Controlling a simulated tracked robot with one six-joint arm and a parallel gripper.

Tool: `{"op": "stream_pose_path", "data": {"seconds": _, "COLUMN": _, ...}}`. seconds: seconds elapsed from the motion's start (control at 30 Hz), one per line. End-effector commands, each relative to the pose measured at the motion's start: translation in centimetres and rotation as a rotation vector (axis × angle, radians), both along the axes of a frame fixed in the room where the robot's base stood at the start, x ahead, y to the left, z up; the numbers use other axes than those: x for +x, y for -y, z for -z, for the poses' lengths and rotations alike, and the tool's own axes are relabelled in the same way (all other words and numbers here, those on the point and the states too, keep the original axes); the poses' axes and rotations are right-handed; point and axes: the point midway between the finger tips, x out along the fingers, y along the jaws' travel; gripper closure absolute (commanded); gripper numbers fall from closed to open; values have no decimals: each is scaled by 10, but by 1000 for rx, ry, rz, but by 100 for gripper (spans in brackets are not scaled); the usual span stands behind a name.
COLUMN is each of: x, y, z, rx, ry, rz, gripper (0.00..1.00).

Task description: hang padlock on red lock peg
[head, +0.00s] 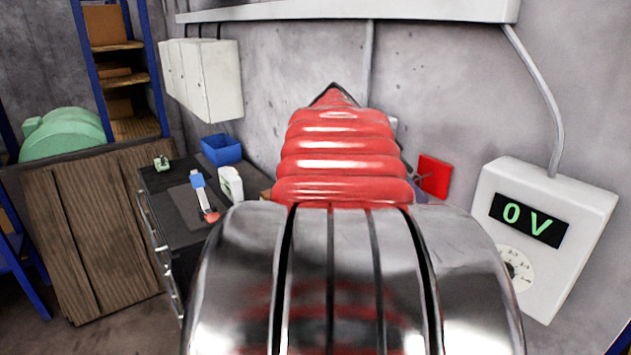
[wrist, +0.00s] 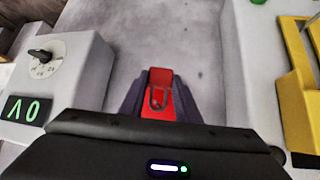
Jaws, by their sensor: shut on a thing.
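The red lock peg's square red plate (head: 435,172) is on the wall, right of my arm in the head view. A thin dark part, likely the peg, shows in front of it. In the wrist view, my gripper (wrist: 159,108) is shut on the padlock, whose thin U-shaped shackle (wrist: 158,97) shows between the dark fingers. Red shows around and behind the shackle; I cannot clearly separate padlock from plate there. In the head view, my arm hides the padlock and most of the gripper. I cannot tell whether the shackle is around the peg.
A white meter box (head: 545,235) with a dial reads 0 V, right of the plate; it also shows in the wrist view (wrist: 55,75). A yellow part (wrist: 297,70) stands at the wrist view's right. A dark workbench (head: 170,180) with a blue bin (head: 221,150) is at left.

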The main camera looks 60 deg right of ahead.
Motion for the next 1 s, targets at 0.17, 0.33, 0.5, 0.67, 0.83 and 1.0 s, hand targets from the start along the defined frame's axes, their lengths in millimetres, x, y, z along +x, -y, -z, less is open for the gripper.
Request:
{"op": "stream_pose_path", "data": {"seconds": 0.17, "x": 0, "y": 0, "z": 0, "rx": 0, "ry": 0, "rz": 0, "gripper": 95}}
{"op": "stream_pose_path", "data": {"seconds": 0.33, "x": 0, "y": 0, "z": 0, "rx": 0, "ry": 1, "rz": -1, "gripper": 95}}
{"op": "stream_pose_path", "data": {"seconds": 0.5, "x": 0, "y": 0, "z": 0, "rx": 0, "ry": 1, "rz": -1, "gripper": 66}}
{"op": "stream_pose_path", "data": {"seconds": 0.67, "x": 0, "y": 0, "z": 0, "rx": 0, "ry": 1, "rz": -1, "gripper": 55}}
{"op": "stream_pose_path", "data": {"seconds": 0.83, "x": 0, "y": 0, "z": 0, "rx": 0, "ry": 1, "rz": -1, "gripper": 49}}
{"op": "stream_pose_path", "data": {"seconds": 1.0, "x": 1, "y": 0, "z": 0, "rx": 0, "ry": 0, "rz": -1, "gripper": 49}}
